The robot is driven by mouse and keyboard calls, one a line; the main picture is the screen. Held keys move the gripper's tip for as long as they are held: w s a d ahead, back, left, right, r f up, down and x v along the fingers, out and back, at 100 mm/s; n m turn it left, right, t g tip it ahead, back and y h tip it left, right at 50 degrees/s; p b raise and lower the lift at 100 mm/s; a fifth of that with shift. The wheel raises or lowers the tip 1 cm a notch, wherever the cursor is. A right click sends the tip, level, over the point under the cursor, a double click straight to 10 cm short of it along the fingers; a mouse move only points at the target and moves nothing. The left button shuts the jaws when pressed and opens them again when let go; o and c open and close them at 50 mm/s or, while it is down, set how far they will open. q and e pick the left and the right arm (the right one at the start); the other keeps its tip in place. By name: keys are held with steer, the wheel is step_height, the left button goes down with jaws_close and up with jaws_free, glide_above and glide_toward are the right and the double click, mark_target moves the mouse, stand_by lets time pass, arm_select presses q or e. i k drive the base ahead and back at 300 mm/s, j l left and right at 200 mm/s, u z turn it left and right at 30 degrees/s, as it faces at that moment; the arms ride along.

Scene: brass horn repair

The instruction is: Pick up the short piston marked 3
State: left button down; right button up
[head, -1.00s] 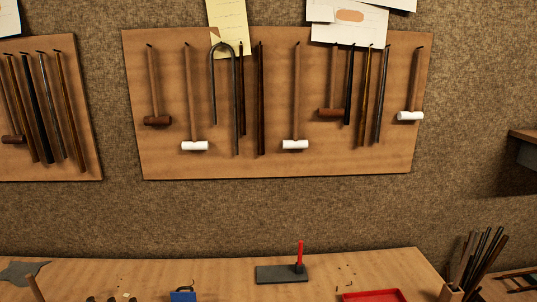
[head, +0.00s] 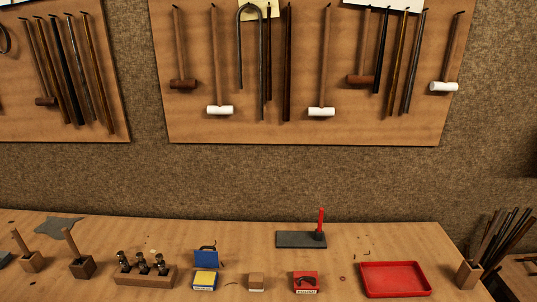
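Several small upright metal pieces, possibly pistons, stand in a wooden block (head: 147,277) on the workbench at the lower left of the head view. One dark-topped piece (head: 142,263) stands in the middle of the block. They are too small for me to read any number or compare lengths, so I cannot tell which is marked 3. Neither of my grippers is in view.
On the bench are an open blue-and-yellow box (head: 205,280), a small wooden cube (head: 256,282), a red box (head: 306,282), a red tray (head: 395,279) and a grey plate with a red upright handle (head: 320,222). Mallets hang on the pegboard (head: 300,130) behind.

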mark_target(125, 264)
steer(key=u, duration=1.5)
steer(key=z, duration=0.5)
steer(key=i+j+z, duration=0.15)
steer(key=j+z, duration=0.25)
steer(key=j, duration=0.25)
steer(key=j+z, duration=0.45)
steer(key=j, duration=0.25)
steer(key=i, duration=0.05)
